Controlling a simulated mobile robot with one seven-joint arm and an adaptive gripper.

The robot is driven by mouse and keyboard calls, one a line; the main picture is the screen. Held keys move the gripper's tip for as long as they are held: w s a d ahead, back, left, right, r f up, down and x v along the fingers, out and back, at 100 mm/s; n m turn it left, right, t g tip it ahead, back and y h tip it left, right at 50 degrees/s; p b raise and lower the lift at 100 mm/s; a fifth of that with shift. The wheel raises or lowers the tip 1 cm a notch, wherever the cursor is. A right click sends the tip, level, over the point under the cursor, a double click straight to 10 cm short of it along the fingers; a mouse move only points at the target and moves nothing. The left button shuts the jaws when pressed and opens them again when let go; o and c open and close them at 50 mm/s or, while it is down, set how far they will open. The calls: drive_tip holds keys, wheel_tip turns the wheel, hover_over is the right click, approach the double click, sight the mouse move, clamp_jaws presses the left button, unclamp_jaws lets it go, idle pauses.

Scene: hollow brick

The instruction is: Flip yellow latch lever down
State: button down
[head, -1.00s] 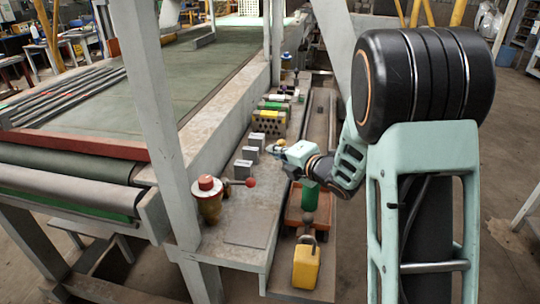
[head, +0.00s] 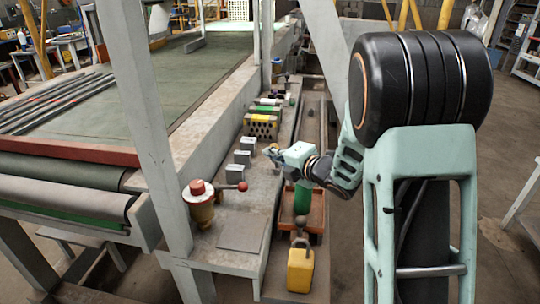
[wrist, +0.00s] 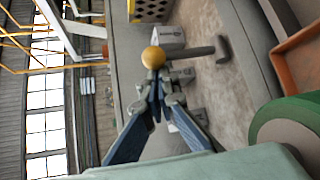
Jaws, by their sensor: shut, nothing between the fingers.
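A yellow ball knob (wrist: 153,57) shows in the wrist view, just ahead of my fingertips. A grey bar (wrist: 192,52) extends right from beside the knob to a dark end piece. It looks like the yellow latch lever, though its pivot is not clear. My gripper (wrist: 156,82) is shut and empty, with its tips close to the knob; I cannot tell whether they touch. In the head view my gripper (head: 270,153) is above the bench beside the small grey blocks, and the knob cannot be made out there.
Small grey blocks (head: 241,158) and a yellow block with holes (head: 262,126) stand on the bench. A red-knobbed lever (head: 243,186) is nearer. A green cylinder (head: 303,197) stands in an orange tray, and a yellow object (head: 301,270) is in front. The conveyor (head: 150,95) lies left.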

drive_tip(key=shift+d+b, duration=0.2)
drive_tip(key=shift+b, duration=0.1)
drive_tip(key=shift+s+d+f+b, duration=0.1)
drive_tip(key=shift+s+d+b, duration=0.05)
drive_tip(key=shift+d+b, duration=0.6)
drive_tip(key=shift+s+d+f+b, duration=0.15)
drive_tip(key=shift+d+b, duration=0.45)
drive_tip(key=shift+b, duration=0.3)
drive_tip(key=shift+s+d+f+b, duration=0.1)
drive_tip(key=shift+s+d+b, duration=0.05)
drive_tip(key=shift+d+b, duration=0.6)
drive_tip(key=shift+r, duration=0.15)
